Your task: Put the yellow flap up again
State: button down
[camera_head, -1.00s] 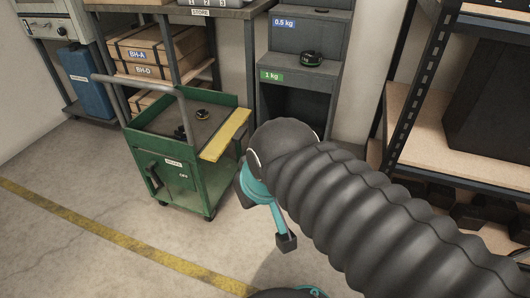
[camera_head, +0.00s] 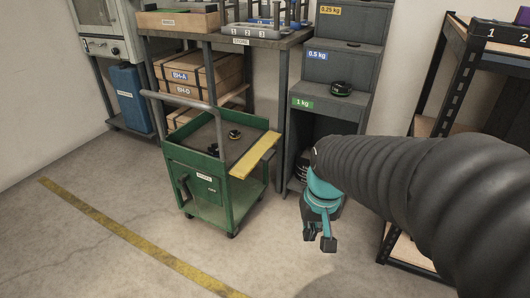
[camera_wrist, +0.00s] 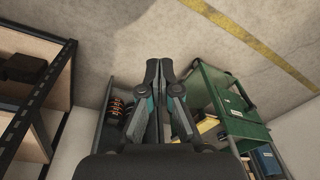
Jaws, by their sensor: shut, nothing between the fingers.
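The yellow flap (camera_head: 254,157) is a flat strip along the right edge of the green cart (camera_head: 196,185), sticking out beside its top; its exact angle is hard to tell. It also shows partly in the wrist view (camera_wrist: 208,124), behind and to the right of my fingers. My gripper (camera_head: 319,238) hangs low, to the right of the cart and apart from the flap. In the wrist view my gripper (camera_wrist: 158,68) has its fingertips together with nothing between them.
The grey weight stand (camera_head: 335,102) is behind the cart, with a dark round item (camera_head: 341,89) on a step. A shelf rack (camera_head: 449,75) stands at right. Dark round things (camera_head: 234,134) lie on the cart top. Floor in front is clear.

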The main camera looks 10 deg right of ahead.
jog(key=w+a+f+m+g+y, duration=0.15)
jog(key=w+f+m+y, duration=0.25)
jog(key=w+f, duration=0.65)
jog(key=w+a+f+m+y, duration=0.3)
jog(key=w+f+m+y, duration=0.1)
jog(key=w+f, duration=0.6)
jog(key=w+a+f+m+g+y, duration=0.15)
jog(key=w+f+m+y, duration=0.3)
jog(key=w+f, duration=0.6)
jog(key=m+t+y+b, duration=0.5)
jog(key=m+t+y, duration=0.5)
jog(key=t, duration=0.8)
send_near(261, 153)
jog(key=r, duration=0.1)
jog(key=r+m, duration=0.1)
jog(key=w+a+r, duration=0.1)
jog(key=shift+w+r+h, duration=0.1)
jog(key=shift+r+h, duration=0.1)
jog(key=shift+h, duration=0.15)
